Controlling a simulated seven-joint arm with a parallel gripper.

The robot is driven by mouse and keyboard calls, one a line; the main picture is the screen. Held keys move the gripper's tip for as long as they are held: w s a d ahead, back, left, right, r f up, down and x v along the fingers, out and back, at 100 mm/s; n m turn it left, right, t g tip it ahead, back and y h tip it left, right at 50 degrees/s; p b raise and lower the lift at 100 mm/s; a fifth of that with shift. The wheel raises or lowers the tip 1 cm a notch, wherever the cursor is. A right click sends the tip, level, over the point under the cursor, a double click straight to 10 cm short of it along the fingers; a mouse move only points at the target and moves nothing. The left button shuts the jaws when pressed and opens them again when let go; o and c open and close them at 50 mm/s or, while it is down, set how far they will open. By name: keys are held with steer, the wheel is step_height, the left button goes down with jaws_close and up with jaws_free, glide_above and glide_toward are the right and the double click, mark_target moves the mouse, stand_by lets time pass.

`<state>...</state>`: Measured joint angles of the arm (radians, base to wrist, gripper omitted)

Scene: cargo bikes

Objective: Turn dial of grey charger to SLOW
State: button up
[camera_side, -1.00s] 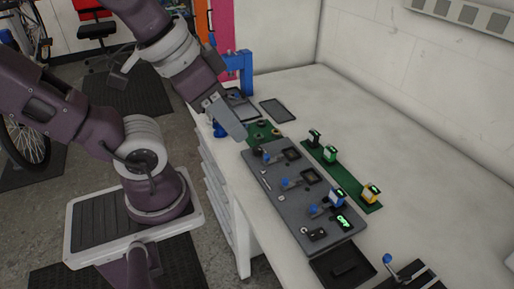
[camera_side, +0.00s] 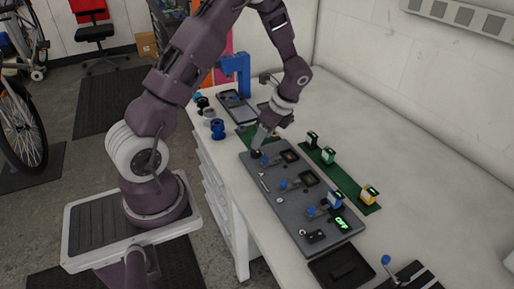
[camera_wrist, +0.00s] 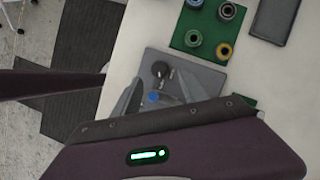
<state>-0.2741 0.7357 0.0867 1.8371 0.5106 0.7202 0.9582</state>
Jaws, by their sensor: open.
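The grey charger looks to be the long grey panel (camera_side: 268,190) on the bench. It also shows in the wrist view (camera_wrist: 205,78). A round black dial (camera_wrist: 160,69) sits near its far end, with small pale marks beside it, too small to read. In the side view the dial (camera_side: 257,154) is partly hidden by my fingers. My gripper (camera_side: 262,140) points down just above that end of the panel. In the wrist view my gripper (camera_wrist: 160,90) is open and empty, its fingers either side of a blue-knobbed lever (camera_wrist: 153,97), with the dial just beyond.
A green strip (camera_side: 345,182) with black, green and yellow-bodied pieces lies to the right. A green mat (camera_wrist: 187,40) with several rings lies beyond the dial.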

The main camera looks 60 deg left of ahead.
mark_target(255, 153)
steer(key=x, duration=0.5)
steer(key=shift+s+f, duration=0.15)
steer(key=shift+f, duration=0.25)
jaws_close()
